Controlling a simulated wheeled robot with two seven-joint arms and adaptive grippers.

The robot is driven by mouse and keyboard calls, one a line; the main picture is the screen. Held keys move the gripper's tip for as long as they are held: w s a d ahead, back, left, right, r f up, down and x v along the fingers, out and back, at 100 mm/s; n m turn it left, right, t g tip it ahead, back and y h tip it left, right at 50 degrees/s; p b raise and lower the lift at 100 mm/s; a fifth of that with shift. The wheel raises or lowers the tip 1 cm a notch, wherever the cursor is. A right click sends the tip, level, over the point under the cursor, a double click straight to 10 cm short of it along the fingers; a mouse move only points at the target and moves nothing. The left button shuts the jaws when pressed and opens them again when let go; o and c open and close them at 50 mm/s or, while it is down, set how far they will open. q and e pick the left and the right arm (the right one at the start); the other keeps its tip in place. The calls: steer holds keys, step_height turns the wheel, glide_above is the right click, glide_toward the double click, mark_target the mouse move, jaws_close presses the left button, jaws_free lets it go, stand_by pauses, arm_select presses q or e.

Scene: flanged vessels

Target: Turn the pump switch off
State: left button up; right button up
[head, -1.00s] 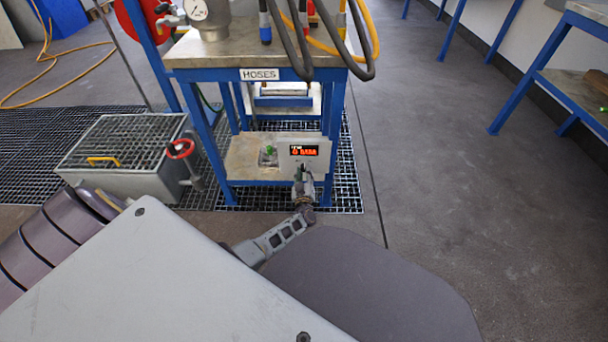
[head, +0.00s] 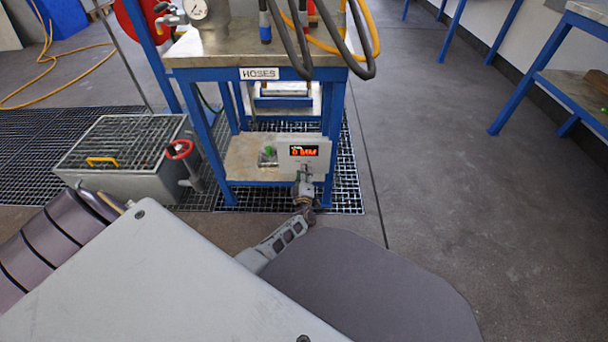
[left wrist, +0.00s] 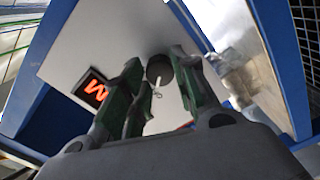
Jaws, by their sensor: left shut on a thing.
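The pump's control box (head: 322,165) is a pale panel with a red lit display (head: 303,150) on the lower shelf of the blue stand. In the left wrist view the pump switch (left wrist: 159,70) is a dark round knob with a thin white lever on the white panel. My left gripper (head: 305,180) is in front of the panel, below the display. In the left wrist view my left gripper's fingers (left wrist: 160,95) stand on both sides of the switch lever, shut on it. In the head view the gripper mostly hides the switch. My right gripper is not in view.
A metal bench top (head: 260,52) with hoses stands above. The floor at right (head: 450,170) is clear.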

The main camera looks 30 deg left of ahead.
arm_select(q)
steer(key=shift+f+n, duration=0.1)
steer(key=shift+n, duration=0.4)
steer(key=o, duration=1)
steer(key=shift+s+d, duration=0.1)
steer(key=shift+v, duration=5.85)
steer(key=shift+s, duration=0.1)
